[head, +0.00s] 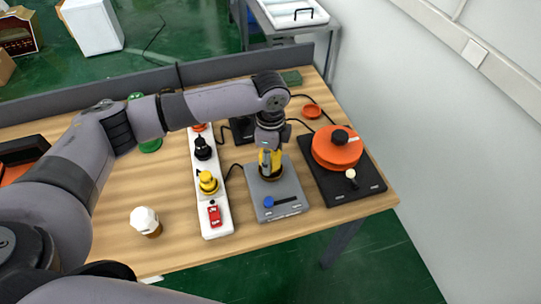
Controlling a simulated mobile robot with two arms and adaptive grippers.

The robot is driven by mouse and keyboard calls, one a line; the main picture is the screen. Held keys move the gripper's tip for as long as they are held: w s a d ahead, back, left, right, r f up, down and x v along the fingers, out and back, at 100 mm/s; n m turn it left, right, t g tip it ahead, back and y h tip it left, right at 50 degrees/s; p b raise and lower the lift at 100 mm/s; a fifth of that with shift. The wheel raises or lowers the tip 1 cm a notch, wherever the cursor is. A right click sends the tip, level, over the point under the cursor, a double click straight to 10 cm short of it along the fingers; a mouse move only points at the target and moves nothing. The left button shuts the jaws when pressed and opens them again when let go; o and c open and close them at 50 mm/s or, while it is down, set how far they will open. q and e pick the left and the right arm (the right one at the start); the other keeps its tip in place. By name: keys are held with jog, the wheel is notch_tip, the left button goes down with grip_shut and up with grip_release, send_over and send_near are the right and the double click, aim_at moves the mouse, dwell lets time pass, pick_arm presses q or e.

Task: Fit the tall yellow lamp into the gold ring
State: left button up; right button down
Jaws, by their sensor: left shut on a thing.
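My left gripper (270,152) reaches in from the left and points down over a grey box. It is shut on the tall yellow lamp (275,159), which shows between and beside the dark fingers and looks about upright. The gold ring (271,177) is on top of the grey box (290,191), right under the lamp. The gripper and lamp hide most of the ring, so I cannot tell whether the lamp's lower end is inside it or just above it. My right gripper is not in view.
A blue knob (269,201) sits on the grey box's front. To the left is a white strip (213,226) with a yellow knob (208,183) and red switch (214,214). To the right is a black base (369,182) with an orange disc (337,150). A white-topped bulb (145,219) stands front left.

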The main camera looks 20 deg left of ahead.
pick_arm(q)
jog(key=o, duration=1.3)
jog(key=shift+o, duration=0.2)
